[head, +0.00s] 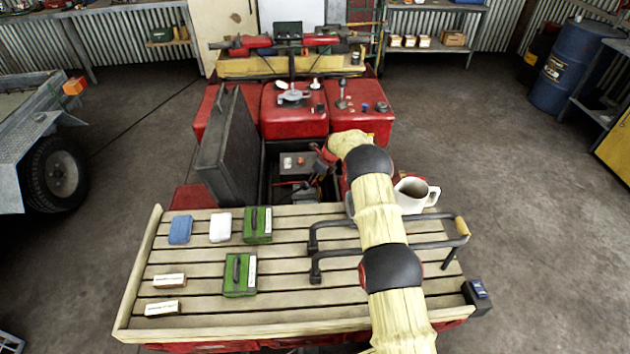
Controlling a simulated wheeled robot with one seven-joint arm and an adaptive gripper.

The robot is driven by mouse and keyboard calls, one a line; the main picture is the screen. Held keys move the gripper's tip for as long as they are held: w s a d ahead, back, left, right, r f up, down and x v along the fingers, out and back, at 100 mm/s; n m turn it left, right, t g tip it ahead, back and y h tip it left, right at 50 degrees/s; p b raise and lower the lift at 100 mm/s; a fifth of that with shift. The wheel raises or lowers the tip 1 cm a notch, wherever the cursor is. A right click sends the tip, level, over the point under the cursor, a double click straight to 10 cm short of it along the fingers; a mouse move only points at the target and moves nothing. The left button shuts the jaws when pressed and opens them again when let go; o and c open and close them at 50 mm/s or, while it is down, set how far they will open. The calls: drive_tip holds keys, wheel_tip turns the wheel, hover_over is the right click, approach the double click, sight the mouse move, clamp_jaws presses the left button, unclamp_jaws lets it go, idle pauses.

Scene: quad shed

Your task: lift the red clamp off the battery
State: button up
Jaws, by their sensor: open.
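In the head view, the battery seems to be the dark grey box (296,170) in the open bay behind the slatted rack. A small red and dark shape (323,158) at the bay's right side looks like the red clamp, but it is too small to make out clearly. I cannot tell whether it touches the battery. My arm reaches over the rack from the front, and its far end bends down beside this shape. My gripper cannot be made out there; its fingers are hidden behind my arm or lost in the dark bay.
The rack (190,325) carries green boxes (240,275), small packets and a raised dark rail (335,252). A blue drum (570,68) is far right.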

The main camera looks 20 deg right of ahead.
drive_tip(key=shift+c, duration=0.8)
drive_tip(key=shift+r, duration=0.1)
clamp_jaws()
